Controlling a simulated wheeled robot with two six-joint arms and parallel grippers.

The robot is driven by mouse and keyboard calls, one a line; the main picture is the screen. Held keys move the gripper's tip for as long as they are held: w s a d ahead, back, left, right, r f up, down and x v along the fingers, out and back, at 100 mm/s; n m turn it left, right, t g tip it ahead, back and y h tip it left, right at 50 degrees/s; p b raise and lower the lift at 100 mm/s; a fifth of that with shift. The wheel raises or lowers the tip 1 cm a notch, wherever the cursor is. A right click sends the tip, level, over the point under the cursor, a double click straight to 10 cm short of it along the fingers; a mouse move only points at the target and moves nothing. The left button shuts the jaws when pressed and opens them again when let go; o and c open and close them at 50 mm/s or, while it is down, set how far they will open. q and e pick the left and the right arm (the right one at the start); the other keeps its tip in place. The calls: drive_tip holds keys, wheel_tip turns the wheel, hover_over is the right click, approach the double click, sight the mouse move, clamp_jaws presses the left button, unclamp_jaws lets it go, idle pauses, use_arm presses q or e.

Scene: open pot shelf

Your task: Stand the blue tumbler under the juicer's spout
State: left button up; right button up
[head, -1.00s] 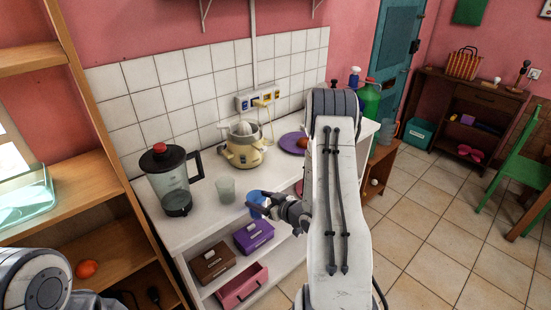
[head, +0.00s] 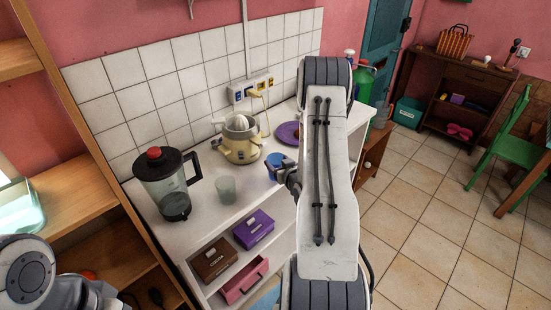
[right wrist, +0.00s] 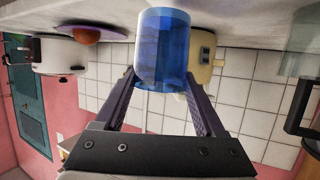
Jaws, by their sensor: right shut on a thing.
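The blue tumbler (head: 275,162) is in my right gripper (head: 279,175), just right of the yellow juicer (head: 241,148) in the head view. My right arm covers part of the gripper. In the right wrist view, which is upside down, the two fingers (right wrist: 165,95) are shut around the tumbler (right wrist: 163,52). The juicer (right wrist: 202,52) shows partly behind the tumbler there. The tumbler is apart from the juicer's spout as far as I can see; whether its base touches the counter I cannot tell. Only part of my left arm shows at lower left.
On the white counter (head: 195,228) stand a clear glass (head: 225,190) and a blender (head: 170,185). A purple plate (head: 288,133) lies right of the juicer. Boxes (head: 254,228) and an open pink drawer (head: 245,280) sit below. A white pot (right wrist: 62,55) shows in the wrist view.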

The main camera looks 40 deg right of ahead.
sight(272, 159)
drive_tip(key=shift+w+d+f, duration=0.1)
drive_tip(key=shift+w, duration=0.2)
drive_tip(key=shift+w+d+f, duration=0.15)
drive_tip(key=shift+w+f, duration=0.15)
drive_tip(key=shift+w, duration=0.3)
drive_tip(key=shift+w+f+b, duration=0.25)
drive_tip(key=shift+w+b, duration=0.05)
drive_tip(key=shift+w, duration=0.3)
drive_tip(key=shift+w+f, duration=0.2)
drive_tip(key=shift+w, duration=2.35)
drive_tip(key=shift+f+b, duration=0.5)
drive_tip(key=shift+b, duration=0.05)
drive_tip(key=o, duration=1.5)
